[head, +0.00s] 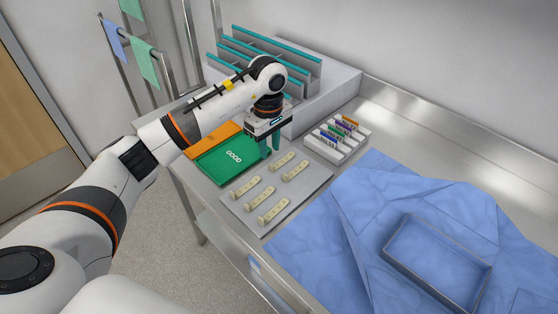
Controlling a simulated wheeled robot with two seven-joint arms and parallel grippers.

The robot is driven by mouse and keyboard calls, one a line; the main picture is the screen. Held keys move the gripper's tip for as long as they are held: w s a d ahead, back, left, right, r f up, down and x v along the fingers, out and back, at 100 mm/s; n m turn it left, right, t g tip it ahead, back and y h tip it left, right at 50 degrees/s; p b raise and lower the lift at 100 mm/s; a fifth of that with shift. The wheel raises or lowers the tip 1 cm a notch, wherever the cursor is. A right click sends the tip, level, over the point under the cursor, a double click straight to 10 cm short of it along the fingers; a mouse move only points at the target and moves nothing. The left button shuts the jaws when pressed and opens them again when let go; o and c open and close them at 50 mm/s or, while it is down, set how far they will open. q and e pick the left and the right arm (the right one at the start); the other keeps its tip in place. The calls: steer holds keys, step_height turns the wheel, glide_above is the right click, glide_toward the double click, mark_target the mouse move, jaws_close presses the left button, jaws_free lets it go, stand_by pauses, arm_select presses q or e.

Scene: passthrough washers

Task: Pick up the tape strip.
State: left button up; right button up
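Several beige strips with small dark marks lie on a flat grey tray; I take these as the tape strips. One strip (283,161) lies at the back, another strip (295,172) just in front of it, and a third strip (273,212) nearest the front. My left gripper (270,148) points down with its green fingers apart, just behind and left of the back strip, near the green tray's right edge. Nothing shows between the fingers. Its exact height above the surface is hard to tell. My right gripper is out of view.
A green tray marked GOOD (222,168) and an orange one (205,143) lie left of the grey tray (312,183). A white rack with coloured labels (340,138) stands behind right. Blue cloth (360,215) and a metal frame (400,258) cover the right. Teal-edged dividers (300,62) stand behind.

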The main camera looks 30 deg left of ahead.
mark_target(271, 164)
arm_select(q)
steer(key=f+p, duration=0.1)
steer(key=f, duration=0.3)
steer(key=shift+d+f+p, duration=0.1)
steer(key=shift+d+p, duration=0.1)
steer(key=shift+p, duration=0.2)
steer(key=shift+f, duration=0.6)
jaws_close()
